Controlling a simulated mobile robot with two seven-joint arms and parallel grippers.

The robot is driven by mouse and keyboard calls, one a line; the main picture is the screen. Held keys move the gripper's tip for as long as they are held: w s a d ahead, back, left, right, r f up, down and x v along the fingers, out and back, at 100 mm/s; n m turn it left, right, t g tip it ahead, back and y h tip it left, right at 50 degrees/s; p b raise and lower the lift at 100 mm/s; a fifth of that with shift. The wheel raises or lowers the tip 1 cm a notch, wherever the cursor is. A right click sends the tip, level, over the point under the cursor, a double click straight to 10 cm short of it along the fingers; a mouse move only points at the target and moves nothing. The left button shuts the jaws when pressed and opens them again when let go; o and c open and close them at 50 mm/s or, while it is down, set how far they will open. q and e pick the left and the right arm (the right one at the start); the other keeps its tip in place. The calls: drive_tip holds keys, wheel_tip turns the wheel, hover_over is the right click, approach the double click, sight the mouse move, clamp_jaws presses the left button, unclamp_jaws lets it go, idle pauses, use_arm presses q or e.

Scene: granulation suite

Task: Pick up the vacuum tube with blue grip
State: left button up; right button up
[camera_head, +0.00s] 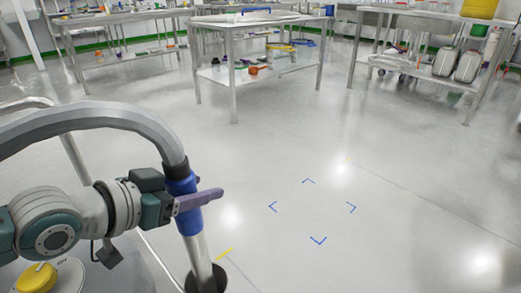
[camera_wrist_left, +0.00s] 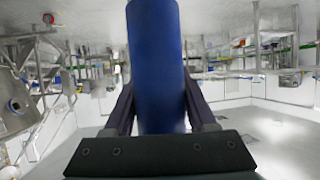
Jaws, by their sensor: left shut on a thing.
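The vacuum tube (camera_head: 203,262) is a metal pipe with a blue grip (camera_head: 181,187) and a grey hose (camera_head: 110,113) curving off its top to the left. It stands nearly upright, slightly tilted, at the lower left of the head view. Its lower end meets a dark round piece near the bottom edge. My left gripper (camera_head: 190,201) is shut on the blue grip, its purple finger running across it. In the left wrist view the blue grip (camera_wrist_left: 157,70) stands between my two dark fingers (camera_wrist_left: 158,112). My right gripper is not in view.
A yellow-knobbed grey machine body (camera_head: 70,272) is at the lower left. Steel tables (camera_head: 232,28) with items stand at the back, and a steel bench (camera_head: 420,75) with white canisters (camera_head: 467,66) is at the right. The floor with blue corner marks (camera_head: 318,240) is clear.

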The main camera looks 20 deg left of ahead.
use_arm(q)
drive_tip(key=c, duration=0.4)
drive_tip(key=shift+o, duration=0.2)
drive_tip(key=shift+r, duration=0.1)
drive_tip(key=shift+r, duration=0.1)
wheel_tip(320, 180, up, 20)
drive_tip(key=p, duration=1.1)
drive_tip(key=shift+r, duration=0.1)
